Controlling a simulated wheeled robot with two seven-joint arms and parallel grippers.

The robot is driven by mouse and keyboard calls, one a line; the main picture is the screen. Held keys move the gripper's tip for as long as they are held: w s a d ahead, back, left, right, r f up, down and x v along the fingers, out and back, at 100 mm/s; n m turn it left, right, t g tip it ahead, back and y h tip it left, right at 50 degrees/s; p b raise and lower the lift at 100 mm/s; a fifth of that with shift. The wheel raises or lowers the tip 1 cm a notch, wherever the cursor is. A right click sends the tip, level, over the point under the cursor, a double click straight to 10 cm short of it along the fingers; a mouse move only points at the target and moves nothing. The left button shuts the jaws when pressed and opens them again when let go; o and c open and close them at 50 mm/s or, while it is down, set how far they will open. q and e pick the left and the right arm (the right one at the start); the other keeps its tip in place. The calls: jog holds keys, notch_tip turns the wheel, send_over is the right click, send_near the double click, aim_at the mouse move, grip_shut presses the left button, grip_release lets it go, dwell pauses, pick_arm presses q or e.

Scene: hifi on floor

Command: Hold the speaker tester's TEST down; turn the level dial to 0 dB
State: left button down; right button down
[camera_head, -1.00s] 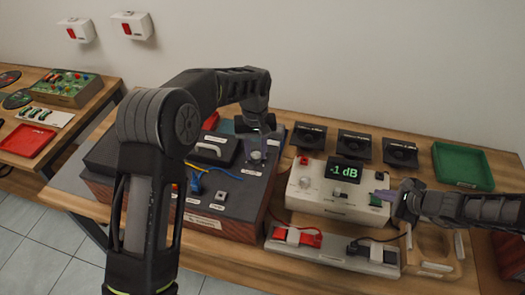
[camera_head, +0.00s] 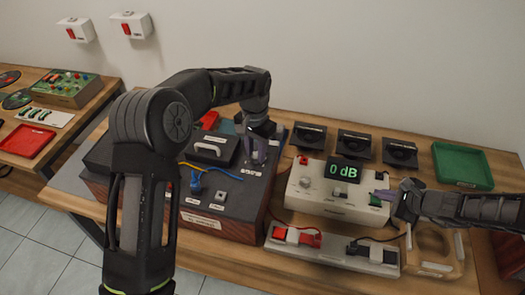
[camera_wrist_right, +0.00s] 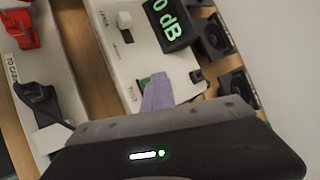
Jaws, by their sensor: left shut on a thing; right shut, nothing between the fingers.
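The speaker tester (camera_head: 325,200) is a cream box whose dark display (camera_head: 344,171) reads 0 dB in green. The display also shows in the right wrist view (camera_wrist_right: 172,22). My left gripper (camera_head: 258,152) points down and is shut on the level dial, on top of the dark hi-fi unit (camera_head: 235,200); the fingers mostly hide the dial. My right gripper (camera_head: 382,195) is shut and empty, its tips at the green TEST button (camera_head: 375,201) on the tester's right. In the right wrist view the fingers (camera_wrist_right: 158,92) cover most of the green button.
Several black speakers (camera_head: 354,145) stand behind the tester, with a green tray (camera_head: 462,166) to their right. A grey strip with red and black clips (camera_head: 330,252) lies in front. A blue connector (camera_head: 196,182) and cables lie on the hi-fi unit.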

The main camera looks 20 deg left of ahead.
dwell(0.4)
pick_arm(q)
jog(key=c, duration=1.1)
grip_release()
